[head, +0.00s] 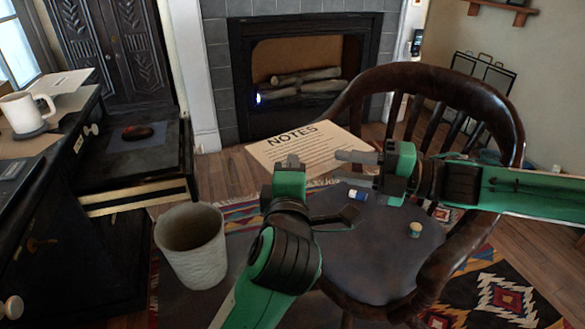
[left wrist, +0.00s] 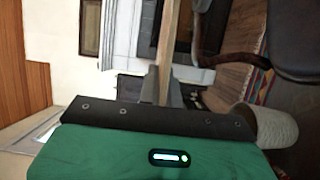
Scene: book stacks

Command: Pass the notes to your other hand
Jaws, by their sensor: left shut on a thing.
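The notes (head: 308,145) are a cream sheet or board headed "NOTES", held up in front of the fireplace. My left gripper (head: 289,164) is shut on their lower edge. In the left wrist view the notes (left wrist: 168,45) show edge-on as a tan strip between the fingers of my left gripper (left wrist: 163,88). My right gripper (head: 356,167) comes from the right with its fingers apart, pointing left at the notes' lower right part. Its upper finger overlaps the sheet in the picture; I cannot tell whether they touch.
A wooden chair (head: 365,250) stands below the grippers, with a small blue-and-white item (head: 357,195) and a small cork-like item (head: 415,229) on its seat. A pale waste bin (head: 192,248) is at left, beside a dark desk (head: 60,215) with a white mug (head: 27,112).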

